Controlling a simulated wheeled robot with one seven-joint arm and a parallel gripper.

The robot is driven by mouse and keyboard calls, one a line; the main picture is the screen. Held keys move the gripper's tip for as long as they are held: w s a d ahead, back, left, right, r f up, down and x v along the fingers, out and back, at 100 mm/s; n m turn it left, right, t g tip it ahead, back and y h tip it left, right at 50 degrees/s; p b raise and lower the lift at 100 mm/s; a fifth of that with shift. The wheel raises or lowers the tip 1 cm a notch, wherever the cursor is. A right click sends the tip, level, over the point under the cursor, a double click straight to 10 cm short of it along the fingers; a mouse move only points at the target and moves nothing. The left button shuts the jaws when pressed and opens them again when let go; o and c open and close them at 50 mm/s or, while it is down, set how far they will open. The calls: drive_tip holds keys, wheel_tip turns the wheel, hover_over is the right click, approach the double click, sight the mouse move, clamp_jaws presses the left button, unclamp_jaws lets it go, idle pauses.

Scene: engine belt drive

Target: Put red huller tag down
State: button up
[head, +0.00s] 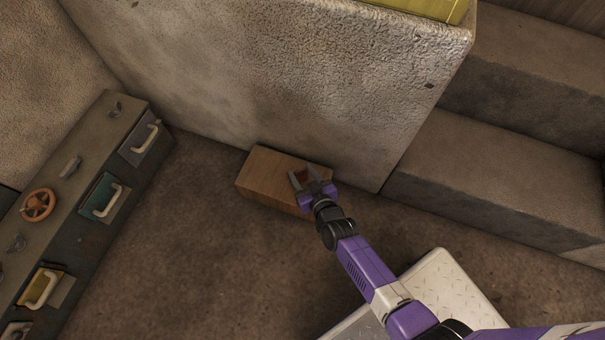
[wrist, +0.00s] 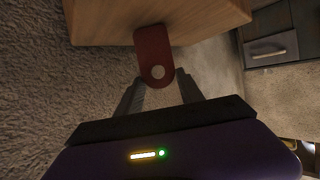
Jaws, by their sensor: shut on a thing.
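The red huller tag (wrist: 152,52) is a small red strip with a rounded end and a pale round spot. In the wrist view it stands between my gripper's fingers, over the edge of the wooden box. My gripper (wrist: 160,88) is shut on the tag; in the head view the gripper (head: 311,178) is above the right part of the box, with a bit of dark red between its fingers. Whether the tag touches the box top is unclear. The wooden box (head: 268,178) sits on the floor against the wall.
A rough concrete wall (head: 270,75) rises behind the box. Concrete steps (head: 490,175) are at right. A dark cabinet (head: 75,180) with several handles and an orange handwheel (head: 38,205) stands at left. The brown floor (head: 200,260) between is clear.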

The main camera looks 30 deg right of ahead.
drive_tip(key=shift+f, duration=0.25)
drive_tip(key=o, duration=1.3)
drive_tip(key=shift+r, duration=0.1)
drive_tip(key=shift+r, duration=0.2)
drive_tip(key=shift+s+a+r+p, duration=0.1)
drive_tip(key=shift+s+r+p, duration=0.05)
drive_tip(key=shift+s+p, duration=0.2)
drive_tip(key=w+r+p+v, duration=0.1)
drive_tip(key=r+p+v, duration=0.15)
drive_tip(key=v, duration=1.15)
drive_tip(key=w+r+p+v, duration=0.1)
drive_tip(key=r+p+v, duration=0.15)
drive_tip(key=v, duration=1.15)
drive_tip(key=s+r, duration=0.2)
drive_tip(key=r, duration=0.5)
drive_tip(key=s+r+n+t+y, duration=0.1)
drive_tip(key=s+r, duration=0.1)
drive_tip(key=r, duration=0.5)
drive_tip(key=s+d+r+y, duration=0.1)
drive_tip(key=s+r, duration=0.1)
drive_tip(key=r, duration=0.5)
drive_tip(key=shift+s+r+n+t+b, duration=0.1)
drive_tip(key=shift+s+n+t+b, duration=0.2)
drive_tip(key=shift+s+n+b, duration=0.1)
